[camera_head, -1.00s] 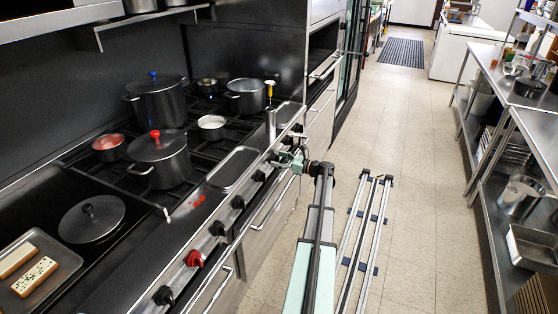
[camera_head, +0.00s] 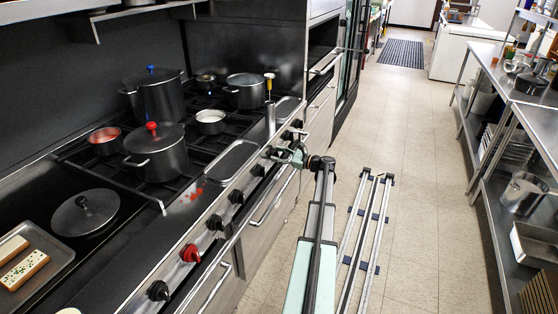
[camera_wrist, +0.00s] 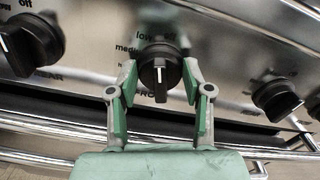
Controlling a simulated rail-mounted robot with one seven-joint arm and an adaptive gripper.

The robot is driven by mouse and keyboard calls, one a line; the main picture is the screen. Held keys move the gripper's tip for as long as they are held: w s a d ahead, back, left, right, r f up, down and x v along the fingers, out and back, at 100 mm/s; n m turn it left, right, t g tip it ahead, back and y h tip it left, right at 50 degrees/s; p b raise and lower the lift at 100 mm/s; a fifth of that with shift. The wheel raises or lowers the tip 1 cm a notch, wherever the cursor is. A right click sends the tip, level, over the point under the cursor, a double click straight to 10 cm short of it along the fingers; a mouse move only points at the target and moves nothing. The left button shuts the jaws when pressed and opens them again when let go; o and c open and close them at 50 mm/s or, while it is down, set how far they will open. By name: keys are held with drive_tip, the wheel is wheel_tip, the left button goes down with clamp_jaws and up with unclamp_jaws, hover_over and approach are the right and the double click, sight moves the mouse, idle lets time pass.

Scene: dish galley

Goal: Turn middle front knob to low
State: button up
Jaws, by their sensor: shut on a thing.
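The middle front knob (camera_wrist: 160,66) is a round black knob with a raised grip on the stove's steel front panel. Its white line is on the lower part of its face in the wrist view. The words "low" and "off" show above it, with "medium" partly hidden to its left. The label below it is mostly covered. My gripper (camera_wrist: 160,92) has green-padded fingers on either side of the knob and is shut on it. In the head view, my gripper (camera_head: 290,155) is at the panel's far part, and the knob is hard to make out there.
A black knob (camera_wrist: 30,45) is left of my gripper and another (camera_wrist: 277,99) is right. A red knob (camera_head: 190,253) is nearer on the panel. A steel rail (camera_wrist: 225,166) runs below. Pots, including a red-knobbed one (camera_head: 157,158), stand on the burners.

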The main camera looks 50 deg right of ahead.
drive_tip(key=shift+w+f+n+b, duration=0.1)
drive_tip(key=shift+f+n+b, duration=0.05)
drive_tip(key=shift+n+b, duration=1.65)
drive_tip(key=shift+r, duration=0.2)
drive_tip(key=o, duration=1.2)
drive_tip(key=shift+w+a, duration=0.15)
drive_tip(key=shift+s, duration=0.25)
drive_tip(key=v, duration=1.1)
drive_tip(key=shift+s, duration=0.4)
